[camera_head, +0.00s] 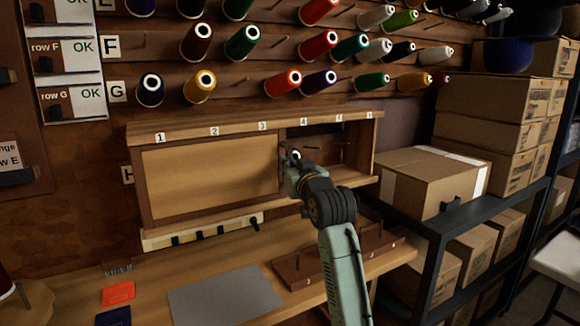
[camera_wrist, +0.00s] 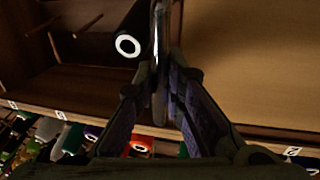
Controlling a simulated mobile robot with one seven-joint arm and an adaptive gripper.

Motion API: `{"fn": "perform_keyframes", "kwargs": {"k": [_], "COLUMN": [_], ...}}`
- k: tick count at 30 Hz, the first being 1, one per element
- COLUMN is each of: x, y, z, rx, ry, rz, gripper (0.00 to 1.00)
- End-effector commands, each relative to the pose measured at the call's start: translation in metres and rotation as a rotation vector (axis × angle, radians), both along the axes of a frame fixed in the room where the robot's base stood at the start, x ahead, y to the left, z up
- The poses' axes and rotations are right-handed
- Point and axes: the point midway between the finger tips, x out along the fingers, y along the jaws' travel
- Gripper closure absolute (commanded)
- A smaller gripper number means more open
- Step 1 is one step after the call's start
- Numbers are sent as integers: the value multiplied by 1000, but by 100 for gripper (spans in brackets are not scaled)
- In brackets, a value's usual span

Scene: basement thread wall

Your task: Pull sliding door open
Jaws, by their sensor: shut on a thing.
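The sliding door (camera_head: 208,182) is a tan panel in a dark frame. It covers the left part of the wooden wall cabinet (camera_head: 240,127), whose right part stands open and shows a dark inside with pegs. My gripper (camera_head: 291,168) is at the door's right edge. In the wrist view, my gripper (camera_wrist: 165,100) is shut on a shiny upright door handle (camera_wrist: 159,50), with the tan door panel (camera_wrist: 255,60) to the right of it. A dark spool with a white ring end (camera_wrist: 125,38) is close beside the handle, inside the cabinet. The fingers hide part of the handle.
Several thread spools (camera_head: 317,82) sit on pegs above the cabinet. A wooden bench below holds a grey mat (camera_head: 225,297) and a brown pegged rack (camera_head: 325,268). Cardboard boxes (camera_head: 430,178) on a dark shelf stand close at the right.

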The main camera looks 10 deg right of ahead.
Motion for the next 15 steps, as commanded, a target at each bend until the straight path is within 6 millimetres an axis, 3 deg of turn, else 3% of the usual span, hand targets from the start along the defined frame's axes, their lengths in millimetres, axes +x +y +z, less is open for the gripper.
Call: {"fn": "perform_keyframes", "kwargs": {"k": [8, 11, 15], "x": [0, 5, 14], "y": [-2, -15, -48], "z": [0, 1, 2], "rx": [1, 2, 3], "ry": [0, 2, 2], "rz": [-1, -3, -3], "gripper": [100, 100, 100]}}
